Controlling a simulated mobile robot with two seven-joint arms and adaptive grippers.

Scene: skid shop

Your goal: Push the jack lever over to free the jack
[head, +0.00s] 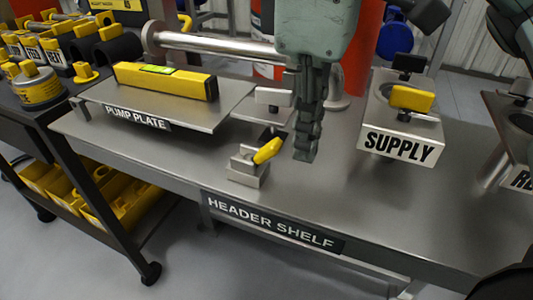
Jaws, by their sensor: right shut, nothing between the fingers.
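The jack (248,165) is a small grey metal block on the shelf, just right of the pump plate (232,108). Its yellow jack lever (267,151) sticks out at the jack's right side, angled up to the right. My right gripper (306,152) comes down from above and is shut and empty. Its fingertips appear just right of the lever, with a small gap between them in the picture. I cannot tell the depth between them. My left gripper is not in view.
A yellow level (166,82) lies on the pump plate. A SUPPLY block (398,145) with a yellow handle (411,98) stands to the right. The header shelf (330,205) is bare in front. A black cart (85,190) with yellow bins stands at the left.

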